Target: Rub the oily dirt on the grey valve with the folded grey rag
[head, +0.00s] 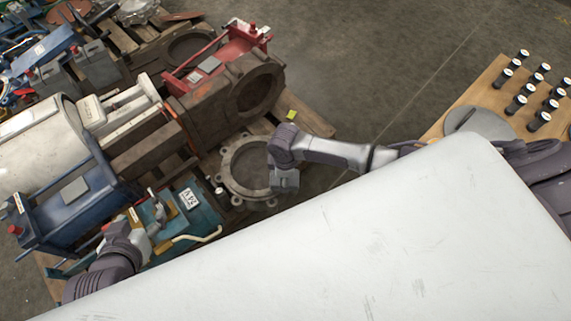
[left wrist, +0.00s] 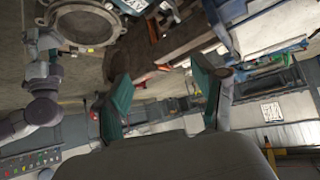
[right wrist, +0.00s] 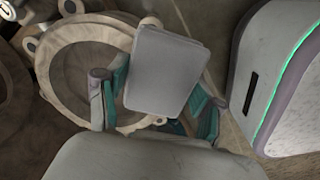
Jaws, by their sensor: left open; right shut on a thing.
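The grey valve (head: 228,179), a round ring with bolt lugs, lies at the pallet's near right edge. My right gripper (head: 284,167) is shut on the folded grey rag (head: 285,183), over the ring's right side. In the right wrist view the rag (right wrist: 165,72) is a flat, rounded grey pad between the teal fingers, overlapping the valve (right wrist: 48,62) behind it. I cannot tell whether it touches the valve. The ring's inside looks brownish; I cannot make out the oily dirt clearly. My left gripper (left wrist: 165,95) is open and empty, near the teal valve at the lower left.
A rusty brown valve body (head: 205,115), a red-framed valve (head: 235,45), a blue-framed valve (head: 75,205) and a teal valve (head: 205,215) crowd the pallet around the ring. A wooden table (head: 470,100) with several black-and-white cylinders stands at right. Floor between is clear.

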